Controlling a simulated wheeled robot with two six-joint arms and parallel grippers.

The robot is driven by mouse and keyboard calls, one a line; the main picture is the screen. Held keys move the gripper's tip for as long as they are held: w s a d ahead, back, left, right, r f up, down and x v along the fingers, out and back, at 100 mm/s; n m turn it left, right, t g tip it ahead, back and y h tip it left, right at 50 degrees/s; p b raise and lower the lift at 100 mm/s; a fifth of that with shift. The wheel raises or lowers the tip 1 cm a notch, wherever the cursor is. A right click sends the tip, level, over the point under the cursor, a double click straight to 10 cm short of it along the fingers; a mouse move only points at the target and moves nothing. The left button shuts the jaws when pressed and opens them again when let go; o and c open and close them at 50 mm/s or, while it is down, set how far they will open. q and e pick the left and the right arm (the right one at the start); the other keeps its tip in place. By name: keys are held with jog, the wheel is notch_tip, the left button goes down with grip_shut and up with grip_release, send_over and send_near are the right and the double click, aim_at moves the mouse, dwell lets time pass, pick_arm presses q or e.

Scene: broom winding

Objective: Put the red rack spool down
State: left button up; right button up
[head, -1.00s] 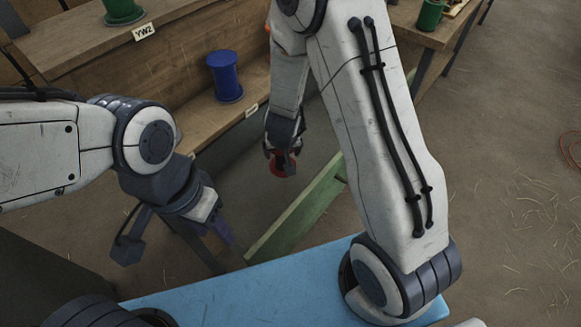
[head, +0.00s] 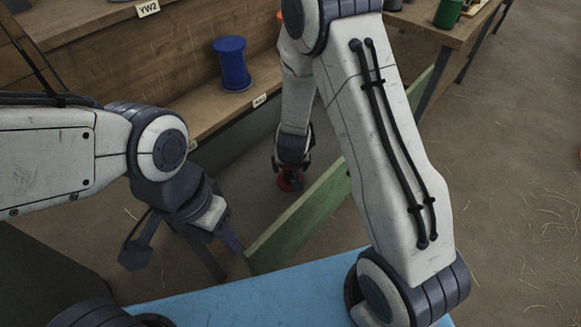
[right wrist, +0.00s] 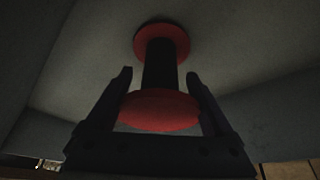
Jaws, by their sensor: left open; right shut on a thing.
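The red rack spool (head: 290,181) shows as a small red piece under my right gripper (head: 291,166) in the head view, above the grey floor strip between the bench and the green board. In the right wrist view the spool (right wrist: 160,62) has two red flanges and a dark core. The two dark fingers of my right gripper (right wrist: 160,90) stand on either side of it, shut on it. Whether its far flange touches the grey surface behind it, I cannot tell. My left gripper (head: 180,255) is open and empty at the lower left, apart from the spool.
A blue spool (head: 232,64) stands on the lower shelf of the wooden bench (head: 180,50), which bears a YW2 label. A green board (head: 300,220) slants beside my right gripper. A green spool (head: 448,12) stands on a table at the top right. Open floor lies right.

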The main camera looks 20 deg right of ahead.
jog(key=o, duration=1.4)
jog(key=shift+f, duration=0.1)
jog(key=shift+r, duration=0.35)
jog(key=p+v, duration=0.6)
jog(key=v, duration=0.5)
jog(key=shift+s+a+r+p, duration=0.15)
jog(key=shift+r+p, duration=0.15)
jog(key=shift+p, duration=0.1)
